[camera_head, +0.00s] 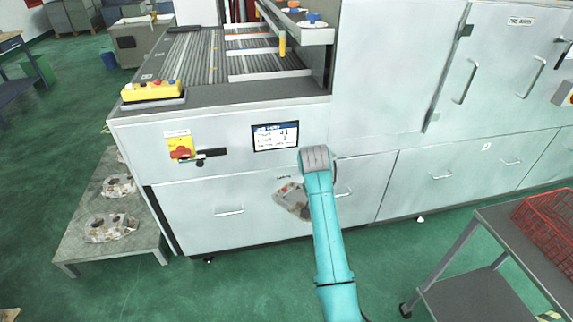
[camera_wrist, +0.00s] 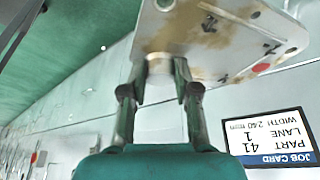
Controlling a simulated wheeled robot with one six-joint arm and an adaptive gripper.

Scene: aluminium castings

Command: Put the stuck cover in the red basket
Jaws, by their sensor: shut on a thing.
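The cover is a flat pale metal casting with brown stains, holes and a red spot. It fills the top of the wrist view (camera_wrist: 215,35). My gripper (camera_wrist: 162,78) is shut on a short round stub on the cover's face. In the head view the cover (camera_head: 291,197) shows left of my arm, in front of the machine's lower panel. My arm hides part of it and the gripper there. The red basket (camera_head: 550,230) is a wire basket at the right edge, cut off by the frame; the part I see looks empty.
The basket stands on a grey cart (camera_head: 505,222) at the lower right. The white machine (camera_head: 220,150) has a job card screen (camera_head: 275,136) and a red-yellow switch (camera_head: 180,149). Green floor lies between machine and cart.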

